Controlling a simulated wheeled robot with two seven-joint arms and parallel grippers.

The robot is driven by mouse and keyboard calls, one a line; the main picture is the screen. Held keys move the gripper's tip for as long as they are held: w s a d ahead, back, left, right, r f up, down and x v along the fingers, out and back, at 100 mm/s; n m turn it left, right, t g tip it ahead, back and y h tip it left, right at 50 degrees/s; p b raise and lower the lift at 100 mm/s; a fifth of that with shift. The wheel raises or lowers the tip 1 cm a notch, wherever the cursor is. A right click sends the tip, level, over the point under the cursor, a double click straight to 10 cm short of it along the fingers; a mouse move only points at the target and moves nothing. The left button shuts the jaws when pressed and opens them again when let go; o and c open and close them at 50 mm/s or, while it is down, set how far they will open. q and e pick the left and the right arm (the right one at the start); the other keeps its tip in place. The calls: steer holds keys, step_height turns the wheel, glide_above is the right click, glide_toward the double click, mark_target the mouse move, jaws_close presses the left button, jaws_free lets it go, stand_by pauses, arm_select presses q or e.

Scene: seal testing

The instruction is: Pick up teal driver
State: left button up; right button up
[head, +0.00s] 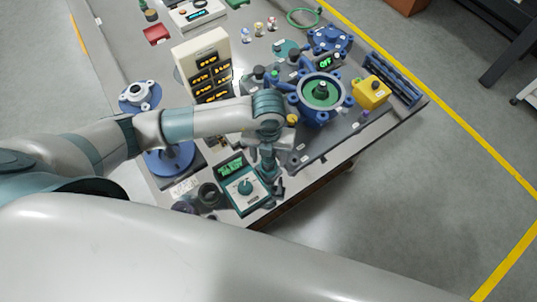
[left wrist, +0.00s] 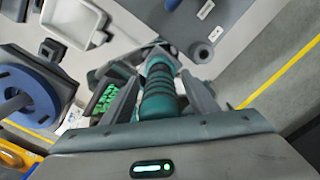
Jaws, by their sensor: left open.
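The teal driver (left wrist: 160,92) shows in the left wrist view, with a ribbed teal handle between the two fingers of my left gripper (left wrist: 158,82). The fingers are open, one on each side of the handle, and a gap shows beside it. In the head view my left gripper (head: 271,168) points down near the table's front edge, just right of a teal-faced meter. The arm and gripper hide most of the driver there. My right gripper is not in view.
A blue ringed fixture (head: 320,92) and a yellow block (head: 370,93) are to the right. A cream display tower (head: 203,65) stands behind the arm.

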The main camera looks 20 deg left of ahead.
arm_select(q)
steer(key=shift+c, duration=0.6)
steer(key=c, duration=1.2)
steer(key=shift+o, duration=0.2)
steer(key=shift+r, duration=0.1)
steer(key=shift+w+r, duration=0.1)
steer(key=shift+r, duration=0.35)
step_height(320, 180, up, 8)
steer(key=b, duration=0.2)
steer(key=shift+b, duration=0.4)
steer(key=shift+r, duration=0.5)
